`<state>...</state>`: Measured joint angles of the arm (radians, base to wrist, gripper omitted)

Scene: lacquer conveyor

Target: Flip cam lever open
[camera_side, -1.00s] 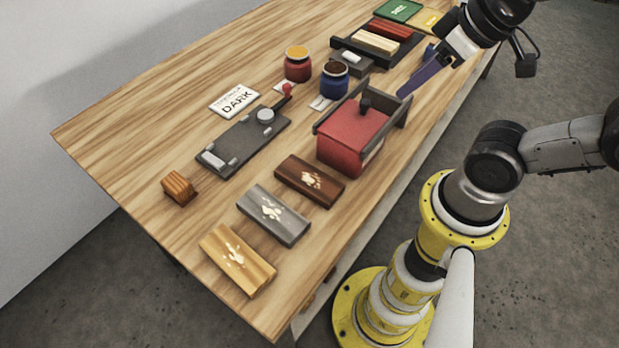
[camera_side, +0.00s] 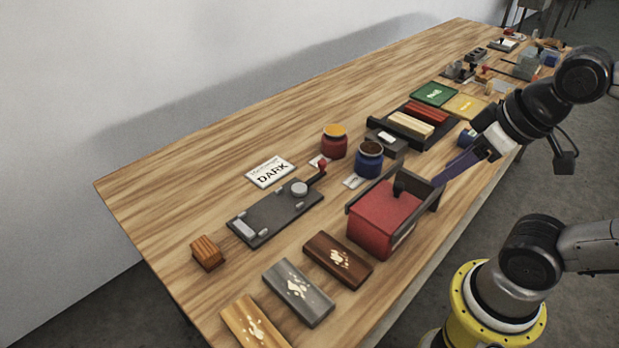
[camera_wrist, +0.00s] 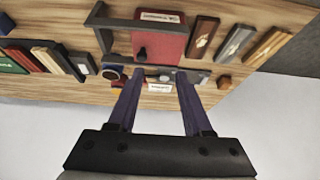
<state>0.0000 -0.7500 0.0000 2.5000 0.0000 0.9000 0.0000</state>
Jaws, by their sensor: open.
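The cam lever (camera_side: 318,174) is a short dark arm with a red knob. It stands tilted up beside a round silver disc (camera_side: 299,188) at the far right end of a dark grey clamp plate (camera_side: 262,215). My gripper (camera_side: 440,181) is open and empty, with long purple fingers, beside the red box at the table's right edge, well apart from the lever. In the wrist view my gripper (camera_wrist: 157,78) has its fingers spread, with part of the clamp plate (camera_wrist: 197,77) showing between and beyond them. The lever is too small to make out there.
A red box (camera_side: 380,220) in a dark frame (camera_side: 432,197) stands between my gripper and the plate. A red jar (camera_side: 334,145), a blue jar (camera_side: 369,161) and a "DARK" card (camera_side: 270,171) are near the lever. Wooden and grey blocks (camera_side: 298,290) lie in front.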

